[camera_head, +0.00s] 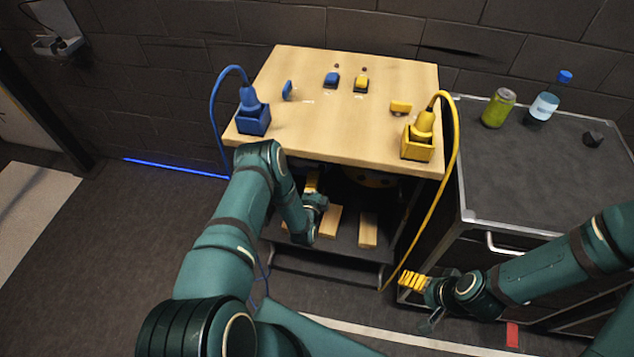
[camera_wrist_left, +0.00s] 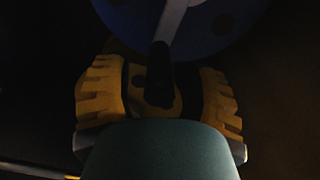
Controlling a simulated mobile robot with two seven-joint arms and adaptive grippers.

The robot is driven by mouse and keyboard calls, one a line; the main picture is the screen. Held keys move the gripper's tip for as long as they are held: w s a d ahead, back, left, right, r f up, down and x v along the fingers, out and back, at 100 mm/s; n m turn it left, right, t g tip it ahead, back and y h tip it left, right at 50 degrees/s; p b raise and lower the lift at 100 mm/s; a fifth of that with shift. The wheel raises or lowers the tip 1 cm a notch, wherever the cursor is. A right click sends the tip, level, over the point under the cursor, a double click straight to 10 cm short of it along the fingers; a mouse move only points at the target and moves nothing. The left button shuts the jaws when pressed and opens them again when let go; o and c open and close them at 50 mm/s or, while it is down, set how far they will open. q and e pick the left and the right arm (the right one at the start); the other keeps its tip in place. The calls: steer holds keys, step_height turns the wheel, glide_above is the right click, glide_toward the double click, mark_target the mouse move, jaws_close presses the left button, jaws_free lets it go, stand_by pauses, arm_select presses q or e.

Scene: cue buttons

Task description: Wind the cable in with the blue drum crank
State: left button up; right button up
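The blue drum (camera_wrist_left: 225,25) fills the top of the left wrist view, dim and partly cut off. A pale crank arm (camera_wrist_left: 175,18) crosses it and ends in a dark handle (camera_wrist_left: 160,65). My left gripper (camera_wrist_left: 160,95) has its yellow fingers apart, one on each side of the handle, with dark gaps visible. In the head view my left gripper (camera_head: 312,183) reaches under the table, and the blue drum is hidden there. My right gripper (camera_head: 415,281), with yellow ridged fingers, is low at the right, away from the drum; its opening is unclear.
The wooden table (camera_head: 330,110) carries a blue holder (camera_head: 253,122), a yellow holder (camera_head: 416,150) and small buttons. A yellow drum (camera_head: 370,180) shows under it, above a shelf with wooden blocks (camera_head: 368,230). A blue cable (camera_head: 213,110) hangs left, a yellow cable (camera_head: 440,205) right.

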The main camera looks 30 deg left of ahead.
arm_select(q)
steer(key=shift+s+d, duration=0.1)
steer(key=shift+s, duration=0.05)
steer(key=v, duration=1.1)
steer(key=shift+s, duration=0.4)
steer(key=shift+f, duration=0.1)
